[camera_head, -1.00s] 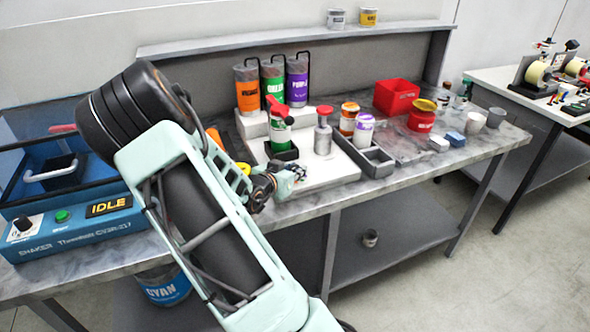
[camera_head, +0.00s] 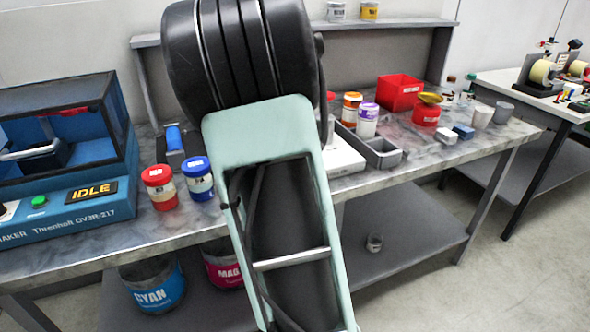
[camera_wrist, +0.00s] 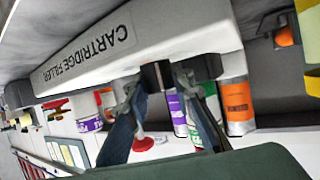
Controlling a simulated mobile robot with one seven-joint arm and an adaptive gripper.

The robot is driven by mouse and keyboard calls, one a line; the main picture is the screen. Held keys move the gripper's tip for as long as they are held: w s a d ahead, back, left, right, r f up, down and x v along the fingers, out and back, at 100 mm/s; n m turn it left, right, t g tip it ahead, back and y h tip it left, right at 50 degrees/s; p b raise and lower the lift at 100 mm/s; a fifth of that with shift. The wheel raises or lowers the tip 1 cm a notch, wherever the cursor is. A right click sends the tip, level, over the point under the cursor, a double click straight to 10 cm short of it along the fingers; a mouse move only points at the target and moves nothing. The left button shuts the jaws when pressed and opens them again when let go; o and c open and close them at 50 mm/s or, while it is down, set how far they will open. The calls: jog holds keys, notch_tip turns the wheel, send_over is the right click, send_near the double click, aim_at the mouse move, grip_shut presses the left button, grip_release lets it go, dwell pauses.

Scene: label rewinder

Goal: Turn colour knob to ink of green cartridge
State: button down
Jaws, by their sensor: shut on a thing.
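In the wrist view my gripper (camera_wrist: 160,77) has its two fingers on either side of a small black knob (camera_wrist: 157,76) on the front of the white cartridge filler (camera_wrist: 150,36), and is shut on it. Which ink the knob points to cannot be seen. The green cartridge (camera_wrist: 194,137) is partly hidden behind a finger. The purple cartridge (camera_wrist: 175,106) and the orange cartridge (camera_wrist: 238,107) stand beside it. In the head view my arm hides the gripper, the knob and the tall cartridges.
In the head view a red-lidded jar (camera_head: 158,188) and a blue-lidded jar (camera_head: 198,178) stand left of my arm, near the shaker (camera_head: 75,208). A grey divided tray (camera_head: 383,155) and a red bin (camera_head: 400,93) lie to the right. Ink buckets stand below.

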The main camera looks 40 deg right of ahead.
jog(key=shift+s+d+f+n+t+y+b, duration=0.1)
jog(key=shift+d+n+t+y+b, duration=0.1)
jog(key=shift+n+t+y+b, duration=0.7)
jog(key=shift+n+y+b, duration=0.4)
jog(key=shift+n+y, duration=0.6)
jog(key=shift+y, duration=0.1)
jog(key=n+y+p, duration=0.1)
jog(key=p, duration=0.1)
jog(key=n+y+p, duration=0.1)
jog(key=y+p, duration=0.1)
jog(key=n+t+y+p, duration=0.1)
jog(key=n+p, duration=0.1)
jog(key=shift+r+y, duration=0.4)
jog(key=n+y+p, duration=0.3)
jog(key=shift+f+y, duration=0.2)
jog(key=shift+y, duration=0.1)
jog(key=shift+a+n+p, duration=0.1)
jog(key=shift+n+p, duration=0.2)
jog(key=c, duration=1.7)
grip_release()
jog(key=shift+o, duration=0.2)
jog(key=shift+g, duration=0.3)
